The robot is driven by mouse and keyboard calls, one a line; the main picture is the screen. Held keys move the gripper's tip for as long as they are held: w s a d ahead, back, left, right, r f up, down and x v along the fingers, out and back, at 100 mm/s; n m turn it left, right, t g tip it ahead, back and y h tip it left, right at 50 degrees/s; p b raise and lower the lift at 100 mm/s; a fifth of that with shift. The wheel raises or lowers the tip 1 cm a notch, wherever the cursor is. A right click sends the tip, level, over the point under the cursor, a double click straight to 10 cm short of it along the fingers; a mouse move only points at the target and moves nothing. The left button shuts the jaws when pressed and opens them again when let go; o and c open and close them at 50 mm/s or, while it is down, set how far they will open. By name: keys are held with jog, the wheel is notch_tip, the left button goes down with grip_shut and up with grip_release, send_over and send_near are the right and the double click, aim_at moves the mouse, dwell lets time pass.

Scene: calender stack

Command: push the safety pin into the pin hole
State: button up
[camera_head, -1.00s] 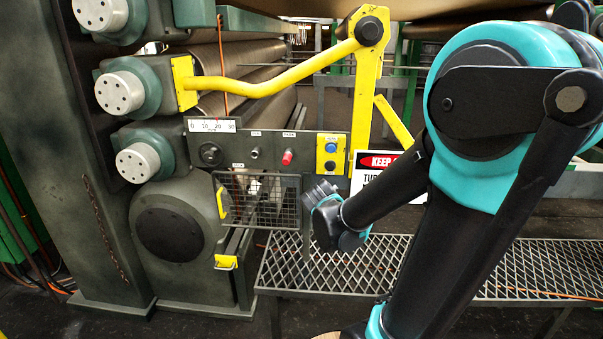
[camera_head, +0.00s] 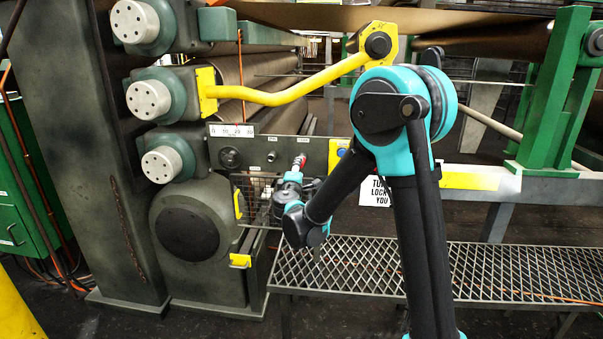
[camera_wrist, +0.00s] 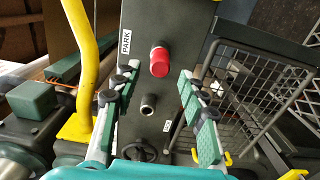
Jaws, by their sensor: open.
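The safety pin, seen as a red knob (camera_wrist: 159,64) on a metal collar, sticks out of the grey panel beside a label reading PARK; it also shows in the head view (camera_head: 300,160). Next to it on the panel is a bare metal round socket (camera_wrist: 148,104), which looks like the pin hole; it also shows in the head view (camera_head: 272,156). My gripper (camera_wrist: 158,71) is open, with one finger either side of the red knob's line in the wrist view. Contact cannot be told. In the head view the gripper (camera_head: 295,172) is just below the knob.
A dark handwheel (camera_wrist: 138,150) lies beyond the socket on the same panel. A wire mesh guard (camera_wrist: 245,90) stands close beside the right finger. A yellow bar (camera_head: 290,92) crosses above the panel. A metal grating (camera_head: 400,270) lies low beneath my arm.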

jog(key=shift+w+d, duration=0.1)
jog(key=shift+w, duration=3)
jog(key=shift+c, duration=0.4)
grip_shut()
